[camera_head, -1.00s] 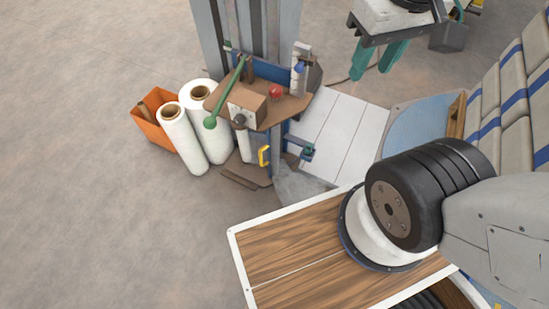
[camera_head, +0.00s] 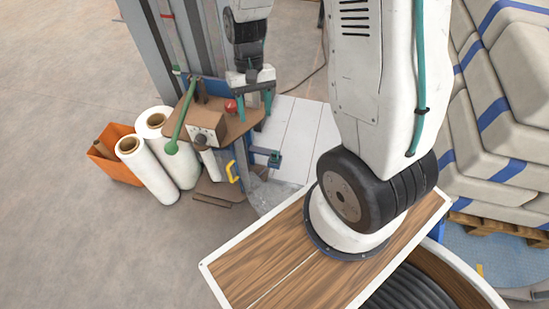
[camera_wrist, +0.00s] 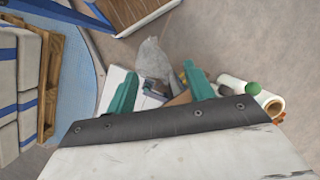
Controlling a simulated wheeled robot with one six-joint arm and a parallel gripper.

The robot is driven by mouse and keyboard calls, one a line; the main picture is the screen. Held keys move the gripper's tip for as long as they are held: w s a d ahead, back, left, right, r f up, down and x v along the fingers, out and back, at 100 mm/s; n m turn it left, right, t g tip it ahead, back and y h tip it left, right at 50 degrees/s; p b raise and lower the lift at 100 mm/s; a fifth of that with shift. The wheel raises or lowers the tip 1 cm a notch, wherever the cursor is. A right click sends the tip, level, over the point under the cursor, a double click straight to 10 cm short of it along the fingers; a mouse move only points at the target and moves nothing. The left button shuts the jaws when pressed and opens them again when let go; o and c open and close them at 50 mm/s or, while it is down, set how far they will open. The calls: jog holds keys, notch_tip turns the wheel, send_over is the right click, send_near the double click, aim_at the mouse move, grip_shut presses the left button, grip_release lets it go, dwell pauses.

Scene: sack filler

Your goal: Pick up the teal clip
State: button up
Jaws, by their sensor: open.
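The teal clip (camera_head: 274,159) is small and sits at the end of a short blue bar on the right side of the filler stand, in the head view. My gripper (camera_head: 254,112) has two teal fingers spread apart, with nothing held between them. It hangs above and a little left of the clip in the head view, apart from it. In the wrist view my gripper (camera_wrist: 159,68) is open over the stand area. Small dark parts show between its fingers there, but I cannot tell the clip among them.
The filler stand has a brown panel (camera_head: 222,122) with a red button (camera_head: 231,106), a green lever (camera_head: 182,118) and a yellow handle (camera_head: 233,172). White rolls (camera_head: 150,170) and an orange bin (camera_head: 118,160) stand left. A grey sack (camera_wrist: 153,57) is below. Stacked sacks (camera_head: 505,110) rise right.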

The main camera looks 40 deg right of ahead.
jog(key=w+d+f+m, duration=0.1)
jog(key=w+f, duration=0.1)
jog(key=f, duration=0.7)
jog(key=w+d+f+m, duration=0.1)
jog(key=w+f+m, duration=0.1)
jog(key=f, duration=0.8)
jog(key=m+t+h, duration=0.4)
jog(key=t+h, duration=0.1)
jog(key=t, duration=0.1)
send_over(275, 152)
jog(key=s+a, duration=0.1)
jog(key=a, duration=0.2)
notch_tip(275, 152, down, 22)
jog(key=x, duration=0.3)
jog(key=d+x, duration=0.1)
jog(key=x, duration=0.2)
jog(key=shift+d+f, duration=0.1)
jog(key=shift+d, duration=0.15)
jog(key=shift+c, duration=0.3)
jog(key=c, duration=1)
